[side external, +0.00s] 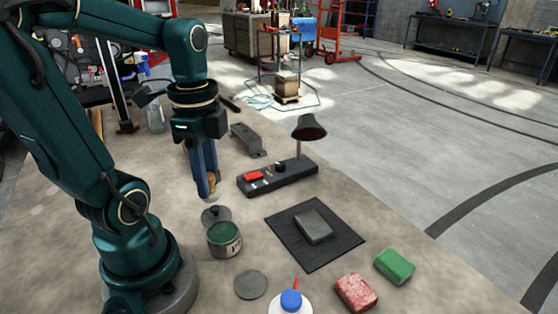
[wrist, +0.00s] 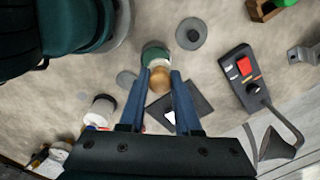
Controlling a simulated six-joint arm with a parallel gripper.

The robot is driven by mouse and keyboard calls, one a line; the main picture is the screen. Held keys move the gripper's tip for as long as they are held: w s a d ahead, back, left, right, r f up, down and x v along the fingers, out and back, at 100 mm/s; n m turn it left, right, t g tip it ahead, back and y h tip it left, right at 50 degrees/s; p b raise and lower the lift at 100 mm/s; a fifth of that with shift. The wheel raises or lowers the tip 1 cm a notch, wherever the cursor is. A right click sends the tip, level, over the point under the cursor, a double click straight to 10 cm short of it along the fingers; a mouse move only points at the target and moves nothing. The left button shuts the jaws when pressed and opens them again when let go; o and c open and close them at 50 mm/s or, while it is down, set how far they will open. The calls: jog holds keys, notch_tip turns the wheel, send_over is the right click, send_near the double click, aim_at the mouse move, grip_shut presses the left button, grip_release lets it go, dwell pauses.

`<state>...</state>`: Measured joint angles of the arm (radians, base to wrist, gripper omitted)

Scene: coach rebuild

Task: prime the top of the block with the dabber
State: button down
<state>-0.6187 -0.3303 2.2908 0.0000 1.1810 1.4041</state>
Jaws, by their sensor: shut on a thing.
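My gripper (side external: 208,190) is shut on the dabber, whose tan wooden handle (wrist: 159,78) shows between the blue fingers in the wrist view. In the side view a small part of the dabber (side external: 212,181) shows at the fingertips, held above the table. The dabber's lower end is hidden in the wrist view. The grey block (side external: 313,226) lies flat on a dark square mat (side external: 341,247), right of and apart from my gripper. The open tin of dark green primer (side external: 224,238) stands below and slightly right of the dabber; it also shows in the wrist view (wrist: 154,53).
A knobbed lid (side external: 216,214) lies behind the tin, a grey disc (side external: 250,285) before it. A control box with lamp (side external: 278,177) stands behind the mat. A green sponge (side external: 394,266), red sponge (side external: 356,292) and blue-capped bottle (side external: 291,302) stand in front.

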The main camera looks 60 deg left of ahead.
aim_at(214, 195)
jog(key=shift+w+d+f, duration=0.1)
jog(key=shift+d+f, duration=0.1)
jog(key=shift+f, duration=0.55)
jog(key=shift+w+d+f, duration=0.1)
jog(key=shift+d+f, duration=0.1)
jog(key=shift+f, duration=0.6)
jog(key=shift+d+f, duration=0.2)
jog(key=shift+f, duration=0.55)
jog(key=shift+w+d+f, duration=0.1)
jog(key=shift+d+f, duration=0.1)
jog(key=shift+f, duration=0.75)
jog(key=shift+f, duration=0.2)
jog(key=shift+w+f, duration=0.15)
jog(key=shift+f, duration=0.2)
dwell(3.1)
notch_tip(214, 195, up, 7)
dwell(0.9)
